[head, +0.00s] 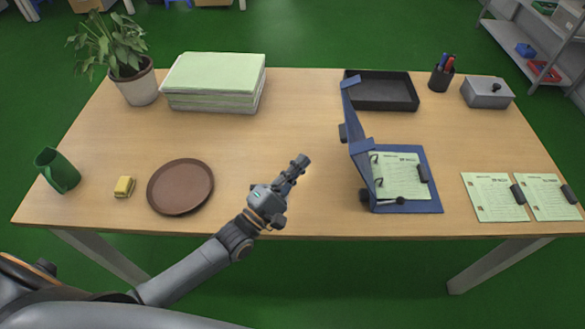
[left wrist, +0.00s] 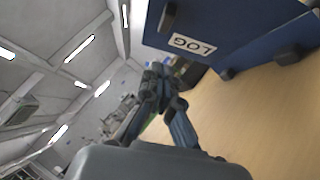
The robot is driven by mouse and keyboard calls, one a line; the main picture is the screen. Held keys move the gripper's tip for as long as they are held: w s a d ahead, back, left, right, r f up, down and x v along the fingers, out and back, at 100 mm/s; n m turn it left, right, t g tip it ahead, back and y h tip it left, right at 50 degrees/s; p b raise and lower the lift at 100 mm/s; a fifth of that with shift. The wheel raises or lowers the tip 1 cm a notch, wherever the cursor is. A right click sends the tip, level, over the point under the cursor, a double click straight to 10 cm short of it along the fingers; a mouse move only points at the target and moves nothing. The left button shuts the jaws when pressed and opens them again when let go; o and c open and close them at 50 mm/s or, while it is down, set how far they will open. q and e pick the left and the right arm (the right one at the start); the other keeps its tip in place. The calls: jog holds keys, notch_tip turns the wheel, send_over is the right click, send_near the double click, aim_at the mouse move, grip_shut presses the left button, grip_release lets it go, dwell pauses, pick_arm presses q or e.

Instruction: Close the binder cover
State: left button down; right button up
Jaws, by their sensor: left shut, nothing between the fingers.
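The blue binder (head: 420,206) lies open on the right half of the table, with green sheets on its rings. Its cover (head: 354,125) stands up steeply along the left side. In the left wrist view the outer face of the cover (left wrist: 235,35) shows a white LOG label and dark knobs. My left gripper (head: 302,161) is shut and empty, over the table to the left of the cover and apart from it in the head view. Its fingers also show in the left wrist view (left wrist: 158,72). My right gripper is not in view.
A black tray (head: 393,103) stands behind the binder, close to the cover's far end. Clipped sheets (head: 493,198) lie to the right. A brown round plate (head: 180,187), yellow block (head: 124,187) and green cup (head: 60,172) are at left. The table's middle (head: 280,130) is clear.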

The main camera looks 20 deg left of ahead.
aim_at(339, 128)
pick_arm(q)
jog(key=w+d+r, duration=0.1)
jog(key=w+d+r+p, duration=0.1)
jog(key=w+d, duration=0.1)
jog(key=w+d+r+p, duration=0.1)
jog(key=shift+w+d+r, duration=0.1)
jog(key=shift+w+d, duration=0.2)
jog(key=shift+w, duration=0.1)
jog(key=shift+w+d+r, duration=0.1)
jog(key=shift+d, duration=0.3)
jog(key=shift+r, duration=0.1)
